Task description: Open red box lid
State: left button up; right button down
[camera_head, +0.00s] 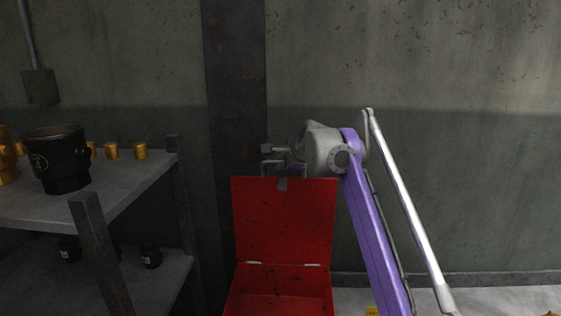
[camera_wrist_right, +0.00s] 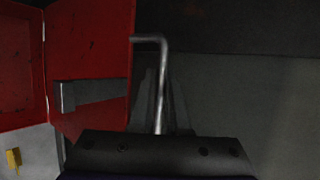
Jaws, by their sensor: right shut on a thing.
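The red box (camera_head: 283,303) stands low in the middle of the head view. Its red lid (camera_head: 284,225) is raised about upright behind the opening, and it also shows in the wrist view (camera_wrist_right: 98,50). A thin bent metal handle (camera_wrist_right: 161,65) runs from the lid edge down to my right gripper (camera_head: 285,160). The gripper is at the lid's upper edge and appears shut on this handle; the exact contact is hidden. A small grey piece (camera_head: 282,184) shows against the lid's top middle. My left gripper is not in view.
A grey shelf (camera_head: 150,172) stands at the left with a black bucket (camera_head: 58,168), several brass-coloured pieces and small black cups. A dark post and wall rise behind the box. The floor to the right looks mostly clear.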

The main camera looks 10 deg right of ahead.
jog(key=shift+s+f, duration=0.1)
jog(key=shift+s, duration=0.05)
jog(key=c, duration=0.9)
grip_release()
jog(key=v, duration=1)
jog(key=shift+s+r, duration=0.3)
jog(key=s+a+f+n+g+h, duration=0.1)
jog(key=s+f+n+g, duration=0.1)
jog(key=s+f+n, duration=0.7)
jog(key=s+a+f+n+g, duration=0.2)
jog(key=s+f+n, duration=0.8)
jog(key=s+f, duration=1.6)
notch_tip(320, 180, down, 7)
jog(key=shift+s+a+f+g+h, duration=0.15)
jog(key=shift+s+g+h, duration=0.25)
jog(key=shift+g, duration=0.3)
